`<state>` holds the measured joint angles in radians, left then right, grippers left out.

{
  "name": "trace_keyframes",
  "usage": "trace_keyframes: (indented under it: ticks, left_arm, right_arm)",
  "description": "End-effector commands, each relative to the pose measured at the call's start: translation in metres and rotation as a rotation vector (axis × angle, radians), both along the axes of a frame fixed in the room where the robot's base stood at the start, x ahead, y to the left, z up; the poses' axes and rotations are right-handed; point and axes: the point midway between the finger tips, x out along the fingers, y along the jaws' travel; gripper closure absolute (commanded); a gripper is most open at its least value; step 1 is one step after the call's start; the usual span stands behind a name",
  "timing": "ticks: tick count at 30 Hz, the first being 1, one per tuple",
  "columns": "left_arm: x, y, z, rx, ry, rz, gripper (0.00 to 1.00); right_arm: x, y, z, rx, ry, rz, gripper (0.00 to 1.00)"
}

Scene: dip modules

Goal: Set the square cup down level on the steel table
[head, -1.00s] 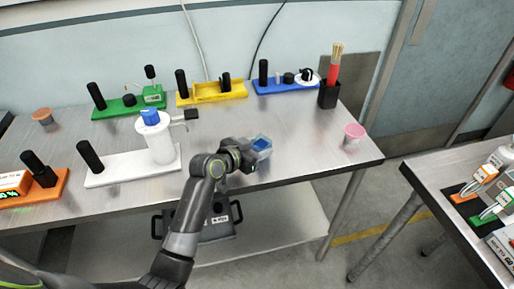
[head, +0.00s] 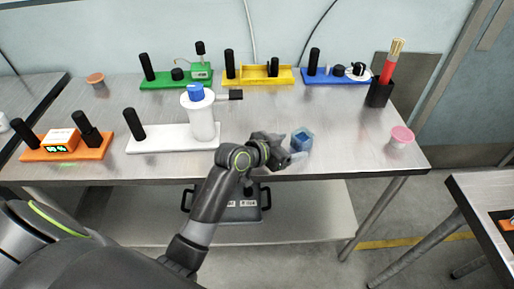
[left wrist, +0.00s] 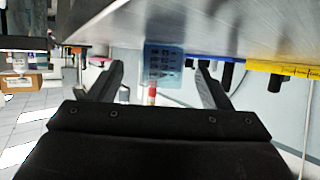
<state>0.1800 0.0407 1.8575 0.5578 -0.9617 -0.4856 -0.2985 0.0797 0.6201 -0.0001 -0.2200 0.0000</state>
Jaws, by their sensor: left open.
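The small blue square cup (head: 301,139) stands on the steel table (head: 340,155), right of the middle and back from the front edge. It looks upright and level. My left gripper (head: 287,149) is just left of it, low over the table. In the left wrist view, which is upside down, the cup (left wrist: 163,58) lies ahead between the two spread fingers, with a gap on each side. Marks show on its near face. The left gripper is open and empty. My right gripper is not in view.
A white board (head: 170,139) with a white jug (head: 202,120) stands to the left. A pink cup (head: 400,136) is at the right, and a black holder with red sticks (head: 380,92) behind. Green, yellow and blue boards line the back. Table is clear around the cup.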

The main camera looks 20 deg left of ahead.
Motion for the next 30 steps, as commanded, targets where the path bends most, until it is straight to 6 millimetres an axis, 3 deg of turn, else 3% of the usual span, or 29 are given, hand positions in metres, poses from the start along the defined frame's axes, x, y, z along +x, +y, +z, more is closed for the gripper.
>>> trace_keyframes:
  ticks: [18,30]
  left_arm:
    - [-0.091,0.049,0.059,0.013,-0.044,-0.004,0.28]
    - [-0.109,0.058,0.070,0.009,-0.049,-0.005,0.28]
  right_arm:
    - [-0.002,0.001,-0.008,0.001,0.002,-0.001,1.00]
    - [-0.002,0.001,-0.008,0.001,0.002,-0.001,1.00]
